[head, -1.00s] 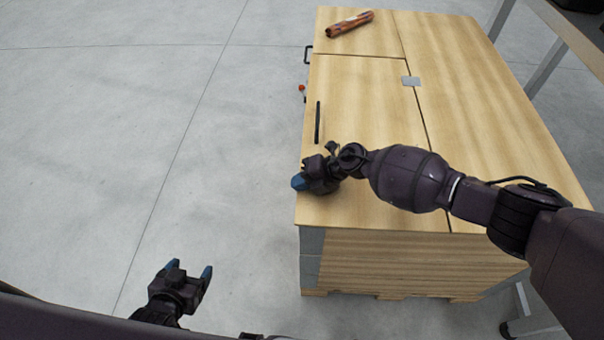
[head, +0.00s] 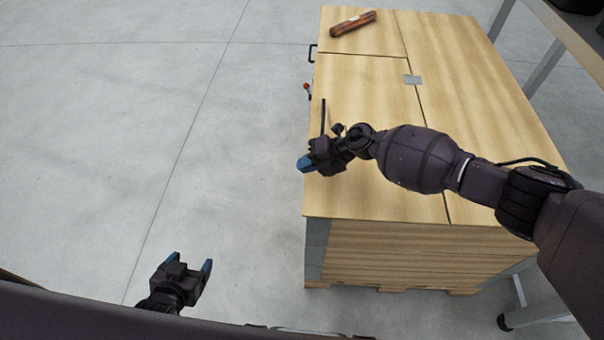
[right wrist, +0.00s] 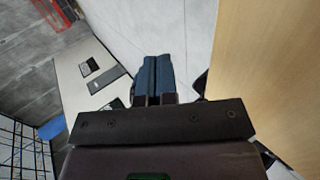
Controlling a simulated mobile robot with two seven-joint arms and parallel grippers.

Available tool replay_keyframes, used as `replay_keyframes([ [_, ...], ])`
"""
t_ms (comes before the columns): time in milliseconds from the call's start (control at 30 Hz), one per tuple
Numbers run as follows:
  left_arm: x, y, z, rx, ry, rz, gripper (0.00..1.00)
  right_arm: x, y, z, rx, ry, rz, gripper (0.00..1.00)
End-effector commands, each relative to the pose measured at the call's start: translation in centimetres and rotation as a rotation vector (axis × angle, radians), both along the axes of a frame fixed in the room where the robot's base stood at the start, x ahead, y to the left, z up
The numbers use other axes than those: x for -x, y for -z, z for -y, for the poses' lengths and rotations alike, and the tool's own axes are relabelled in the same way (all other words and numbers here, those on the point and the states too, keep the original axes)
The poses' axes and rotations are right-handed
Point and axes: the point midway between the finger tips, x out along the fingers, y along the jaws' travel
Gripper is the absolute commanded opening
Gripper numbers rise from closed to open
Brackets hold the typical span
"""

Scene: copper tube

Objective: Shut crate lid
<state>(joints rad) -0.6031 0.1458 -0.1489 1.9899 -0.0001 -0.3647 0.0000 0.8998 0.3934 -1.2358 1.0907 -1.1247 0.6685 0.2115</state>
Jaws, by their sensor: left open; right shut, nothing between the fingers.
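The wooden crate (head: 330,262) stands on the right in the head view. Its light wood lid (head: 360,95) lies flat across the top, with a dark handle (head: 323,116) near the left edge. My right gripper (head: 304,163) is over the lid's left edge, just in front of the handle; its blue fingers are shut and empty, and they also show side by side in the right wrist view (right wrist: 154,78). I cannot tell whether it touches the lid. My left gripper (head: 193,268) is open and empty over the floor, left of the crate.
A copper-coloured tube bundle (head: 353,23) lies on the crate's far left corner. A small orange-tipped latch (head: 306,88) sticks out at the crate's left side. A table frame (head: 546,68) stands at the right. The floor left of the crate is clear.

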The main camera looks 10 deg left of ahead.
Motion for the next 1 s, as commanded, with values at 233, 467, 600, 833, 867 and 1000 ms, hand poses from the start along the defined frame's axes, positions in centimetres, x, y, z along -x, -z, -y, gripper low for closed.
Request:
replay_keyframes([
  [233, 0.1, -1.6, 0.0, 0.002, -0.003, 0.004, 0.71, 0.0, -5.2, 0.0, 0.001, -0.001, 0.004, 0.00],
  [467, -0.9, -3.0, 0.3, 0.005, 0.000, 0.027, 0.71, 0.0, -7.8, 0.0, 0.001, -0.001, 0.001, 0.00],
  [600, -1.0, -3.2, 0.3, 0.005, 0.000, 0.029, 0.71, 0.1, -8.4, -0.1, 0.000, -0.001, -0.001, 0.00],
  [833, -1.0, -3.1, 0.2, 0.004, 0.000, 0.028, 0.71, 0.1, -8.5, -0.1, -0.001, -0.005, 0.009, 0.00],
  [867, -1.0, -3.1, 0.2, 0.004, 0.000, 0.028, 0.71, -0.1, -8.5, -0.1, -0.006, -0.001, 0.020, 0.00],
  [1000, -0.9, -3.1, 0.2, 0.004, 0.000, 0.027, 0.71, -1.0, -9.6, -1.0, -0.075, 0.053, 0.067, 0.00],
])
